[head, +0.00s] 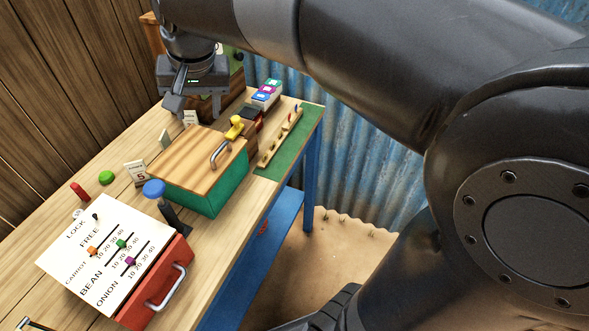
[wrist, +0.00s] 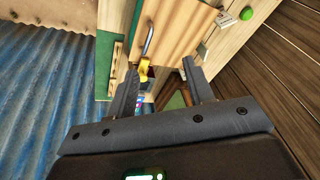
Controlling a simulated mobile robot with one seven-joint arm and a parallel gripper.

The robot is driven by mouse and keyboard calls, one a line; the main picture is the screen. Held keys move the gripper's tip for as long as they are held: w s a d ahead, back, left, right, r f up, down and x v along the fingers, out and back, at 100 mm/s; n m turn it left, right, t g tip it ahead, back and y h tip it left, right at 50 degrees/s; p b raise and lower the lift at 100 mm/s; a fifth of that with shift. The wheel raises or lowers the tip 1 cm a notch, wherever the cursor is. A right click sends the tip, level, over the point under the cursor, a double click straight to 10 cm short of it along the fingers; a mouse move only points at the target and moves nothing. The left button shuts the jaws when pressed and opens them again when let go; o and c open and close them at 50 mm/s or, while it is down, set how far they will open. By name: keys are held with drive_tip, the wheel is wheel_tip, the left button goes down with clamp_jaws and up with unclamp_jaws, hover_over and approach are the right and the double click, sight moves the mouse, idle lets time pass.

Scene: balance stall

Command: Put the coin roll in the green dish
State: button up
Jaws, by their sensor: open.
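I cannot make out a coin roll or a green dish for certain in either view. A small round green object (head: 106,178) lies on the table at the left; it also shows at the top of the wrist view (wrist: 246,13). A green box (head: 190,193) with a closed wooden lid (head: 195,150) and metal handle stands mid-table. My gripper (head: 175,104) is above the table's far part, beyond the box. In the wrist view my gripper (wrist: 160,69) has its fingers apart with nothing held. Its body hides part of the far table.
A sloping white panel (head: 105,248) with sliders tops a red drawer (head: 165,284) in front. A yellow object (head: 234,128), coloured blocks (head: 266,93) and a wooden rack (head: 281,138) lie beyond. A plank wall (head: 60,80) borders the left.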

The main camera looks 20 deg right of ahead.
drive_tip(key=s+d+f+n+t, duration=0.1)
drive_tip(key=s+d+f, duration=0.2)
drive_tip(key=s+d, duration=0.3)
drive_tip(key=s+d+f+n+t+h, duration=0.1)
drive_tip(key=s+d+f, duration=0.2)
drive_tip(key=s+d, duration=0.4)
drive_tip(key=s, duration=0.3)
drive_tip(key=shift+s+d+f, duration=0.15)
drive_tip(key=shift+s, duration=0.1)
idle(0.3)
